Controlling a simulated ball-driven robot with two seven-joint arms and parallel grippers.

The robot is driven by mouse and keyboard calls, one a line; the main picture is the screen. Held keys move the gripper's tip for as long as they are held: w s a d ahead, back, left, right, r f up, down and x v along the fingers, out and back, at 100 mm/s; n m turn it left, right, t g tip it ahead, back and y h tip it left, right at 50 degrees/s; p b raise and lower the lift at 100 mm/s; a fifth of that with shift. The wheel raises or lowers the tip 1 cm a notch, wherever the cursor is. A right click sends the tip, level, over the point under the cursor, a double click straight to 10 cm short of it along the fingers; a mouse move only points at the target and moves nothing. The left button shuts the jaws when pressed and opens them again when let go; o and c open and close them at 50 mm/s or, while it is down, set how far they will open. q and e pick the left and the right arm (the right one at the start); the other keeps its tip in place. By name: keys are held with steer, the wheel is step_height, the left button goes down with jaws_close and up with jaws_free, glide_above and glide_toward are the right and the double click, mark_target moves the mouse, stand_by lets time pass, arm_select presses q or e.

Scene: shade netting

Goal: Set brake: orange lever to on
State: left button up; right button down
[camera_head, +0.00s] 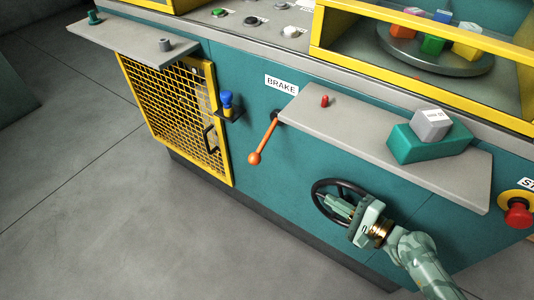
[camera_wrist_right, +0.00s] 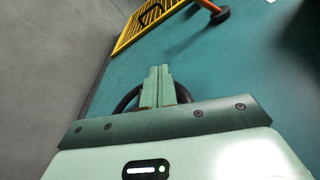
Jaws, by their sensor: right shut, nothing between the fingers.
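The orange lever (camera_head: 264,141) sits on the teal machine front below the white BRAKE label (camera_head: 281,84). It slants down and left from a dark pivot to its round orange knob. No on or off marks are legible beside it. In the right wrist view the lever (camera_wrist_right: 208,5) shows at the top edge, partly cut off. My right gripper (camera_head: 333,203) is shut and empty, in front of the black handwheel (camera_head: 317,187), to the right of and below the lever. Its closed fingers (camera_wrist_right: 158,85) show in the wrist view. My left gripper is out of view.
A grey shelf (camera_head: 370,134) juts out right of the lever, bearing a red peg (camera_head: 324,101), a green block (camera_head: 428,146) and a grey block (camera_head: 431,124). A yellow mesh door (camera_head: 178,110) and blue knob (camera_head: 227,103) are left. A red stop button (camera_head: 518,215) is far right.

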mark_target(265, 142)
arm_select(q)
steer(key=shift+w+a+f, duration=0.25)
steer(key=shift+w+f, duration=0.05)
arm_select(e)
steer(key=r, duration=0.2)
steer(key=w+r+y, duration=0.1)
steer(key=shift+w+a+m, duration=0.1)
steer(key=shift+a+m, duration=0.2)
steer(key=shift+a, duration=0.1)
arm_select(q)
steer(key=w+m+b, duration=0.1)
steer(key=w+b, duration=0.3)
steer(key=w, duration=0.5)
arm_select(e)
steer(key=x, duration=2)
arm_select(q)
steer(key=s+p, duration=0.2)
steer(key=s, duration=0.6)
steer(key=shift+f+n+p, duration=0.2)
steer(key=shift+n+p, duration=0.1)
steer(key=shift+p, duration=0.1)
arm_select(e)
steer(key=shift+s+a+r, duration=0.35)
steer(key=shift+s+r, duration=0.2)
steer(key=shift+s, duration=0.2)
steer(key=shift+s+a+r, duration=0.35)
steer(key=shift+s+r, duration=0.2)
steer(key=shift+s, duration=0.2)
